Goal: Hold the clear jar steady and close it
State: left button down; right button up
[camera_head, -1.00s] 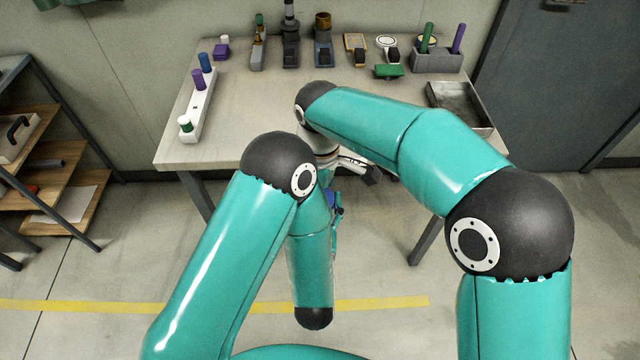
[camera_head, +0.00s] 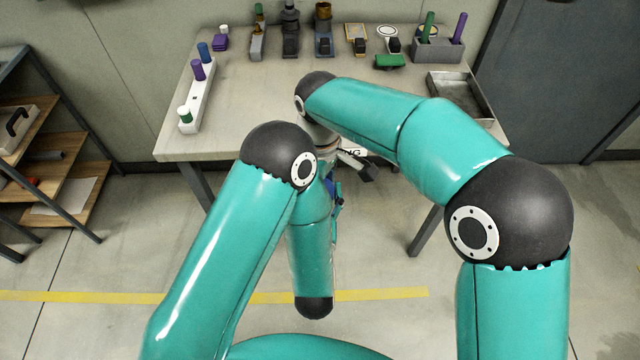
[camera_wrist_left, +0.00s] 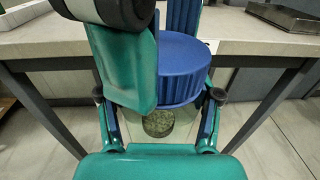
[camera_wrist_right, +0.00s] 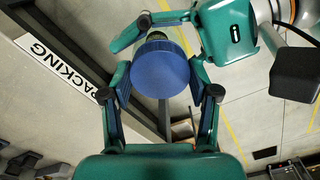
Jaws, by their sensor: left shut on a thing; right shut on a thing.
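The clear jar has a ribbed blue lid (camera_wrist_left: 182,75) on its top in the left wrist view. Its clear body with speckled green contents (camera_wrist_left: 159,123) shows below the lid. My left gripper (camera_wrist_left: 160,103) is shut around the jar body, a finger on each side. In the right wrist view the lid (camera_wrist_right: 160,70) faces the camera, and my right gripper (camera_wrist_right: 160,76) is shut on its rim. The left gripper's palm (camera_wrist_right: 226,28) is beside the jar there. In the head view my arms hide nearly all of the jar. I cannot tell how tightly the lid is seated.
The jar is held in front of the table (camera_head: 240,135), whose front bears a "PACKING" sign (camera_wrist_right: 62,66). A white rack (camera_head: 203,95), a metal tray (camera_head: 460,94) and a grey holder (camera_head: 437,50) stand on top. The table's middle is mostly clear. Shelves (camera_head: 62,165) stand at the left.

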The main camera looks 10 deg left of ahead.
jog(key=o, duration=1.4)
jog(key=shift+c, duration=0.2)
jog(key=shift+r, duration=0.1)
notch_tip(320, 180, up, 7)
jog(key=shift+w+r, duration=0.1)
jog(key=shift+r, duration=0.05)
